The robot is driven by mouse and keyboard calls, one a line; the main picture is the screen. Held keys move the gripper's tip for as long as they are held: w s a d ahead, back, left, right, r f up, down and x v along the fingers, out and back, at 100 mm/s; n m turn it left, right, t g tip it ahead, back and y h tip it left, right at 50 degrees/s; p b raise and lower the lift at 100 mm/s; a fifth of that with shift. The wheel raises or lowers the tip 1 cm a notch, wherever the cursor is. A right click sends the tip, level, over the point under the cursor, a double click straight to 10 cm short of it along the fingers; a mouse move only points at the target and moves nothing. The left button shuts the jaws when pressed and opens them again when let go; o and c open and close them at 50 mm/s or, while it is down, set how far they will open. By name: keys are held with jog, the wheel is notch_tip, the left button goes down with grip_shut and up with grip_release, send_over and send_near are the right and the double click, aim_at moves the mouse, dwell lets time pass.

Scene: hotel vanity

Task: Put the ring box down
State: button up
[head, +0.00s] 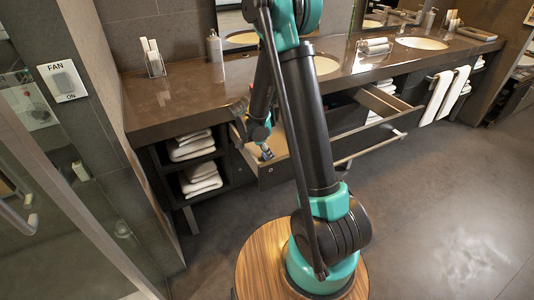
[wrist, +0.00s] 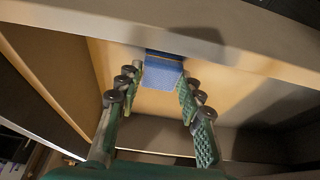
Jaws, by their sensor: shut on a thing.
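The ring box (wrist: 162,72) is a small blue box with a thin yellowish line near one edge, in the wrist view. My gripper (wrist: 163,85) is shut on it, with one finger on each side. The box and fingertips are inside an open wooden drawer (wrist: 65,65), near one of its walls. I cannot tell whether the box touches the drawer floor. In the head view my gripper (head: 266,153) points down into the left open drawer (head: 280,172) under the counter, and the box is too small to make out clearly.
A second drawer (head: 388,103) stands open to the right, behind my arm. The dark counter (head: 190,105) overhangs the left drawer. Shelves with folded white towels (head: 192,147) are to the left. White towels (head: 452,92) hang at the right. The floor on the right is clear.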

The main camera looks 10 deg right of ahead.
jog(key=shift+f, duration=0.25)
jog(key=o, duration=1.1)
jog(key=shift+o, duration=0.2)
jog(key=v, duration=1.2)
jog(key=s+d+n, duration=0.2)
jog(key=s, duration=0.1)
jog(key=s+d+r+n+y, duration=0.1)
jog(key=s+d+n, duration=0.1)
jog(key=s, duration=0.1)
jog(key=s+d+n+y, duration=0.1)
jog(key=s+d+n, duration=0.1)
jog(key=s, duration=0.1)
jog(key=shift+s+d+r+n+t, duration=0.25)
jog(key=shift+s+r+n+t, duration=0.05)
jog(key=shift+t, duration=0.1)
jog(key=s+d+f+n+t+y, duration=0.2)
jog(key=s+n, duration=0.5)
jog(key=s, duration=0.4)
jog(key=shift+d+f+n, duration=0.15)
jog(key=shift+d+n, duration=0.15)
jog(key=shift+n, duration=0.1)
